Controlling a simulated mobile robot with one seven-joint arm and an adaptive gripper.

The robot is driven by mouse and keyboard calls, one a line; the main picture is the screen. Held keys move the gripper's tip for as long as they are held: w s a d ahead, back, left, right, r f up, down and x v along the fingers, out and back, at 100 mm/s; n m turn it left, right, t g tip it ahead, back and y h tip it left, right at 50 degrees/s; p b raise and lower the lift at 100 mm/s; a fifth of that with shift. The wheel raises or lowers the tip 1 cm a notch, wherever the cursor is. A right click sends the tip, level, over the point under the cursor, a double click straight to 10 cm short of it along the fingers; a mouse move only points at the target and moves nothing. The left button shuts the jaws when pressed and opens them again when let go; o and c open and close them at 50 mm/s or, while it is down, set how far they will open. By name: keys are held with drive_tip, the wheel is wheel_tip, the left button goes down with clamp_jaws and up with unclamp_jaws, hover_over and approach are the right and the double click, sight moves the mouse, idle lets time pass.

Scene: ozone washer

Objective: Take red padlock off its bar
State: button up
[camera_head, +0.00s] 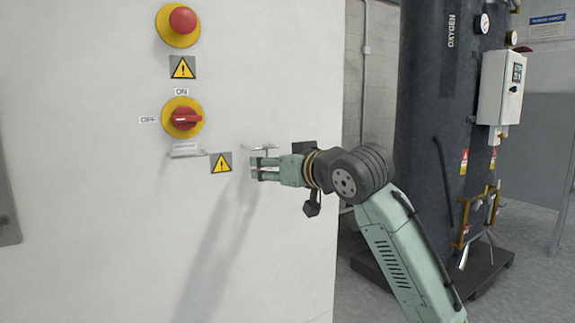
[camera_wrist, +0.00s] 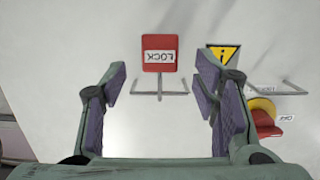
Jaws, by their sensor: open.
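The red padlock (camera_wrist: 159,43) with a white "LOCK" label is in the upper middle of the wrist view. It hangs at its bar (camera_wrist: 146,93), a thin grey prong on the wall. My gripper (camera_wrist: 161,75) is open, with one finger to each side of the padlock and bar. I see no finger touching the padlock. In the head view my gripper (camera_head: 253,169) points left at the wall, close to the bar (camera_head: 262,147). The padlock is hidden there behind the gripper.
On the white wall (camera_head: 80,220), to the left, are a red rotary switch (camera_head: 184,118), a red push button (camera_head: 182,19), a small shelf-like bracket (camera_head: 187,152) and a warning sign (camera_head: 221,163). A dark oxygen tank (camera_head: 425,120) stands right, behind my arm.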

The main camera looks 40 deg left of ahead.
drive_tip(key=shift+x, duration=2.25)
drive_tip(key=c, duration=1.3)
drive_tip(key=shift+r+p, duration=0.2)
drive_tip(key=shift+p, duration=0.2)
